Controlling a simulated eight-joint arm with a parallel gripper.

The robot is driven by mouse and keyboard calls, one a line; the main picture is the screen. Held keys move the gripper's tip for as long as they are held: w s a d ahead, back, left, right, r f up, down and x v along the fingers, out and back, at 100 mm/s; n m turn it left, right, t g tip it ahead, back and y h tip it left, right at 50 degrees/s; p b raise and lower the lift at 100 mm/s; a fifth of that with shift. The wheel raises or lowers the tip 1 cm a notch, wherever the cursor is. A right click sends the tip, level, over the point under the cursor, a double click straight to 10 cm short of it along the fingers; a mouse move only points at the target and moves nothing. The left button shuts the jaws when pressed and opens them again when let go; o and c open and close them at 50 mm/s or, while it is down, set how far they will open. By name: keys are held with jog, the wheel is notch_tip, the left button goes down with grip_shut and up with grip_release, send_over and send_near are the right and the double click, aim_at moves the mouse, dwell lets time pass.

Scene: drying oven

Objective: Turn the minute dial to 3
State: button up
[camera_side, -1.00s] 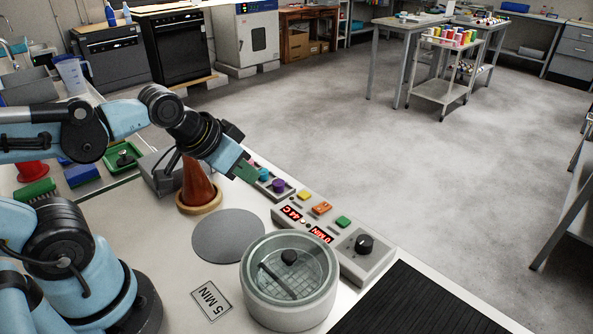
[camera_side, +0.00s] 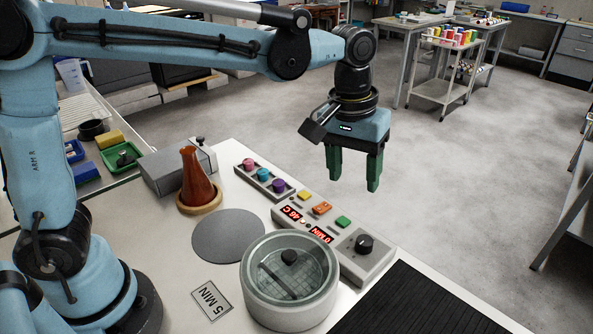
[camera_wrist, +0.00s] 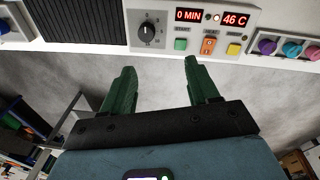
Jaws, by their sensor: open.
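The minute dial (camera_side: 364,243) is a black round knob at the right end of the grey control panel (camera_side: 376,262). In the wrist view the dial (camera_wrist: 147,30) sits upper left of centre, with a white pointer line and small numbers around it. The red display (camera_wrist: 188,15) beside it reads 0 MIN. My gripper (camera_side: 355,186) has two green fingers pointing down, apart and empty. It is above and beyond the panel in the side view, not touching the dial. The gripper also shows in the wrist view (camera_wrist: 158,80), its fingertips below the panel's edge.
The panel has a green button (camera_side: 343,222), an orange button (camera_side: 322,208), a yellow button (camera_side: 304,195) and a 46 C display. A round glass-lidded chamber (camera_side: 290,309) stands close beside it. A brown flask (camera_side: 196,184) and a tray of coloured knobs (camera_side: 251,177) are further left.

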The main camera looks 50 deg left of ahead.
aim_at(364, 239)
jog(key=shift+g, duration=0.5)
jog(key=d+f, duration=0.1)
jog(key=f, duration=0.3)
jog(key=d+f, duration=0.1)
jog(key=f, duration=0.3)
jog(key=w+d+f, duration=0.1)
jog(key=f, duration=0.4)
jog(key=shift+d+f, duration=0.1)
jog(key=shift+d, duration=0.25)
jog(key=shift+c, duration=0.4)
jog(key=c, duration=1)
